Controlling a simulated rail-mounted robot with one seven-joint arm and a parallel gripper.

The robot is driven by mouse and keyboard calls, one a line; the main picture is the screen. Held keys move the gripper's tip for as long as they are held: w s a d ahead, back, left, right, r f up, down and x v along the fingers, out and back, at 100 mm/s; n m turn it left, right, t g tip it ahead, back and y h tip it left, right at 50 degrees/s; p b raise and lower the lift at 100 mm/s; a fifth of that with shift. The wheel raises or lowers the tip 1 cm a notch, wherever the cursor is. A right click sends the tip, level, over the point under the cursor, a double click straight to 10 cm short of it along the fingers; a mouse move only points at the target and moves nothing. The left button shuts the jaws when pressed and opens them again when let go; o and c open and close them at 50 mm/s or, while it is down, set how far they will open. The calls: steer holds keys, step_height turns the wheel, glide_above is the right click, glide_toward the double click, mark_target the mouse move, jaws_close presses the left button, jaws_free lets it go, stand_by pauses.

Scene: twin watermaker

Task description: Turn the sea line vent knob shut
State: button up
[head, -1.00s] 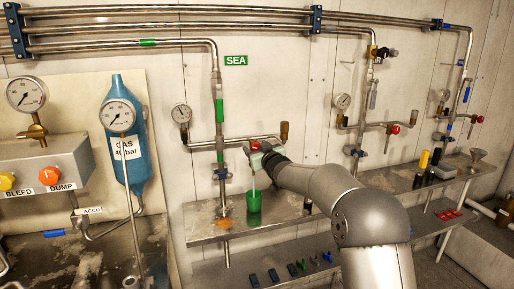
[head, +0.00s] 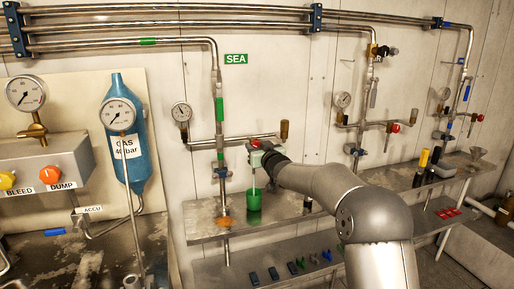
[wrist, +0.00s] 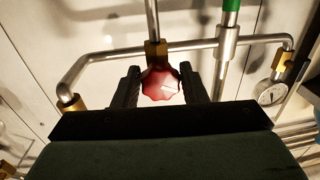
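The sea line vent knob (wrist: 161,83) is red and lobed, on a brass fitting (wrist: 156,50) of the pipework. In the wrist view it sits between the two fingers of my gripper (wrist: 160,80). The dark fingers are apart, one on each side, with at most a very narrow gap to the knob; contact is hard to judge. In the head view the knob (head: 255,143) shows as a small red patch under the green SEA sign (head: 236,59), at my gripper (head: 260,150), whose fingers are mostly hidden there.
A green cup (head: 254,199) stands on the shelf just below my gripper. A pressure gauge (head: 181,113) is on the left of the sea pipework, and a brass end fitting (head: 284,130) on the right. Small coloured items (head: 300,263) lie on the lower shelf.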

steer(key=shift+o, duration=1)
steer(key=b+v, duration=0.2)
steer(key=v, duration=1.5)
steer(key=shift+s, duration=0.2)
steer(key=shift+o, duration=0.2)
steer(key=shift+d, duration=0.1)
